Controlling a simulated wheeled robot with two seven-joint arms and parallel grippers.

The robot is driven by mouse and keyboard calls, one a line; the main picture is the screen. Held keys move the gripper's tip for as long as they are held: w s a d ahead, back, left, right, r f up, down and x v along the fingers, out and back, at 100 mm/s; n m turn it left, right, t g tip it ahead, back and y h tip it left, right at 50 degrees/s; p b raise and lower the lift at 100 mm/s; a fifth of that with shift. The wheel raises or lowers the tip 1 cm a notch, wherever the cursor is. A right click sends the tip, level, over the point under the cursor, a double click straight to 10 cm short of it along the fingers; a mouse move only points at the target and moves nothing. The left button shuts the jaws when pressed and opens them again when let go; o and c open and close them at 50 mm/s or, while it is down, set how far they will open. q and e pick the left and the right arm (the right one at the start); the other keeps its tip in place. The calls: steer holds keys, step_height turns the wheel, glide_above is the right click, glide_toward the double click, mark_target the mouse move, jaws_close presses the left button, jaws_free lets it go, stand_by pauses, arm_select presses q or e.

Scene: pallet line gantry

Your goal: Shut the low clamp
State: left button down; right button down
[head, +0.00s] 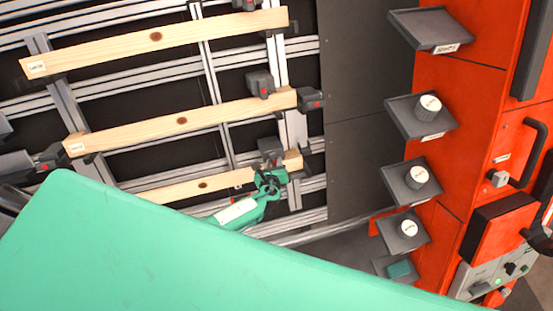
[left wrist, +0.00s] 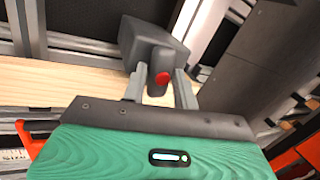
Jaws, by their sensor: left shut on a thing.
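The low clamp (head: 270,147) is a dark grey block at the right end of the lowest wooden board (head: 180,191) in the head view. The clamp (left wrist: 150,38) fills the upper middle of the left wrist view, with a dark lever that has a red tip (left wrist: 162,78). My left gripper (head: 268,176) is at the clamp. In the left wrist view its two grey fingers (left wrist: 160,88) stand on either side of the lever and are shut on it. The wooden board (left wrist: 70,84) runs behind the fingers. My right gripper is not in view.
Higher up are a middle board (head: 180,121) and a top board (head: 155,37) with their own clamps. Red cabinet (head: 455,110) with dark shelves (head: 430,28) stands right. A large green surface hides the head view's lower left.

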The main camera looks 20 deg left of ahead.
arm_select(q)
steer(key=shift+w+a+r, duration=0.3)
steer(key=shift+w+r, duration=0.2)
steer(key=shift+r, duration=0.15)
steer(key=shift+m, duration=1.4)
steer(key=c, duration=1.3)
jaws_free()
steer(key=shift+r, duration=0.1)
steer(key=shift+s+d+f+g+h, duration=0.15)
steer(key=shift+s+f+g+h, duration=0.1)
steer(key=shift+s+g+h, duration=0.1)
steer(key=shift+s+d+r, duration=0.65)
steer(key=shift+s+d, duration=0.1)
steer(key=shift+s, duration=0.35)
steer(key=shift+s+d+r, duration=0.7)
steer(key=shift+s+d, duration=0.1)
steer(key=shift+s, duration=0.3)
steer(key=shift+s+d+r, duration=0.65)
steer(key=shift+s+d, duration=0.1)
steer(key=shift+s, duration=0.35)
